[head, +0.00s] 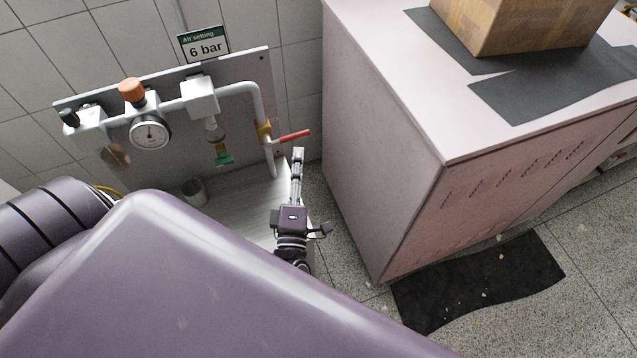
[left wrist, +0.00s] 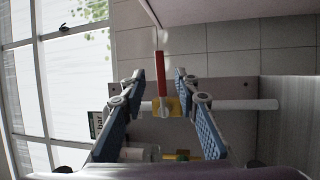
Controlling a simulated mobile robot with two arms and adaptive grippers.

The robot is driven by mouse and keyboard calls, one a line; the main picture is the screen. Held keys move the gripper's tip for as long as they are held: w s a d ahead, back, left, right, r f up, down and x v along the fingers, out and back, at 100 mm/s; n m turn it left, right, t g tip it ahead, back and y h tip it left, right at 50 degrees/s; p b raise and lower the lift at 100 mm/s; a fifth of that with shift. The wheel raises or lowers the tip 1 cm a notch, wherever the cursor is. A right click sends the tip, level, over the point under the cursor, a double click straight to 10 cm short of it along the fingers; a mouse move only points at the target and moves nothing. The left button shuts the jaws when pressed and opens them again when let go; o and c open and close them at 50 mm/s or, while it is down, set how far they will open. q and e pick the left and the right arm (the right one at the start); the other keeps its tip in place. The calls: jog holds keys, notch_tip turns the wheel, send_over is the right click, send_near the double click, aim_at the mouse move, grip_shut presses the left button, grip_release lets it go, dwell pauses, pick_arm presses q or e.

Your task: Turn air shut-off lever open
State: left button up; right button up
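The red shut-off lever (head: 294,136) sticks out to the right and slightly up from the brass valve (head: 264,132), across the grey pipe that bends downward. My left gripper (head: 298,153) is just below the lever's outer part, seen edge-on. In the left wrist view the gripper (left wrist: 160,76) is open, with a blue-padded finger on each side of the red lever (left wrist: 161,75). The lever appears between the fingers with gaps on both sides; I cannot tell its depth relative to the tips. The yellow valve (left wrist: 167,107) lies behind. My right gripper is not in view.
The panel carries a gauge (head: 150,133), an orange knob (head: 132,90) and a "6 bar" sign (head: 204,46). A large pinkish cabinet (head: 390,140) with a cardboard box (head: 515,22) stands close right of my gripper. A small metal cup (head: 195,192) is below the panel.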

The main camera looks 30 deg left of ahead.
pick_arm(q)
jog(key=w+d+f+m+g+h, duration=0.2)
jog(key=w+d+m+h, duration=0.1)
jog(key=d+m+h, duration=0.7)
jog(key=s+d+f+m+g+b, duration=0.1)
jog(key=s+f+m+g, duration=0.8)
jog(key=s+m, duration=0.2)
jog(key=shift+s+d+f+m+h, duration=0.15)
jog(key=shift+s+f+m+h, duration=0.2)
jog(key=shift+s, duration=0.65)
jog(key=shift+r, duration=0.1)
